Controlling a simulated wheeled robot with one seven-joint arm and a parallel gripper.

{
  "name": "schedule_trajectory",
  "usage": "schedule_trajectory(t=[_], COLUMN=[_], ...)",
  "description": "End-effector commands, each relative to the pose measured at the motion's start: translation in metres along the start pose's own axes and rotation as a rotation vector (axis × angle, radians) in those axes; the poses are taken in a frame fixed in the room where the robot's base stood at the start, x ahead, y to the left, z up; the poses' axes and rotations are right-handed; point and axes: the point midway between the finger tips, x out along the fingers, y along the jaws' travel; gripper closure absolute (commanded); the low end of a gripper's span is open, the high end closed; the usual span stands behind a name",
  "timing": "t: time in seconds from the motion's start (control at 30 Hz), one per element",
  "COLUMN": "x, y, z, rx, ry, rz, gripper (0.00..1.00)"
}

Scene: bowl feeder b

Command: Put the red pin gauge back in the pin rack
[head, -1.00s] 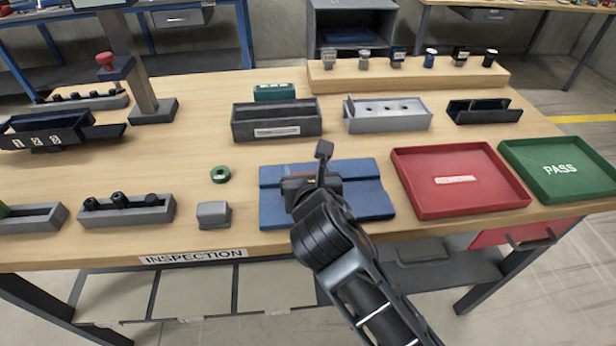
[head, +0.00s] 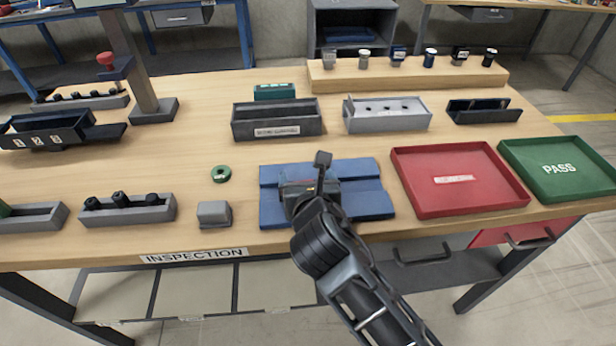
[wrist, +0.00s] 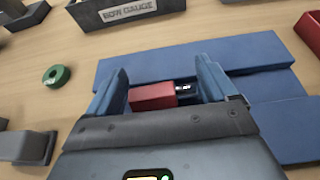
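The red pin gauge (wrist: 153,96) lies over the blue block (wrist: 265,52), between my gripper's fingers in the wrist view. It has a red body and a short dark and silver end at right. My gripper (wrist: 160,92) looks open, with blue fingers on either side of the gauge; contact is not clear. In the head view my gripper (head: 308,185) is low over the blue block (head: 365,200) and mostly hides the gauge. A light grey holder with dark holes (head: 390,122), at the back middle, may be the pin rack; no label shows.
A red tray (head: 460,205) and a green PASS tray (head: 562,190) lie at right. A green ring (head: 221,174) and a grey block (head: 213,214) are at left. Bare wood lies between.

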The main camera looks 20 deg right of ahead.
Motion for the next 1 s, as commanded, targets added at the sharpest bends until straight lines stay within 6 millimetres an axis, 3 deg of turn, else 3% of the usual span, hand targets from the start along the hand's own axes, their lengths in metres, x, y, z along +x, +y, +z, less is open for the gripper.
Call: schedule_trajectory(t=[0.03, 0.1, 0.4, 0.67, 1.0], x=[0.003, 0.003, 0.003, -0.001, -0.073], y=[-0.003, -0.004, -0.007, -0.007, -0.003], z=[-0.011, -0.012, -0.014, -0.002, 0.004], rx=[-0.002, -0.002, -0.002, 0.000, -0.005], ry=[0.022, 0.023, 0.027, 0.024, 0.015], rz=[-0.007, -0.008, -0.013, -0.013, -0.007], gripper=[0.07, 0.01, 0.00, 0.00, 0.00])
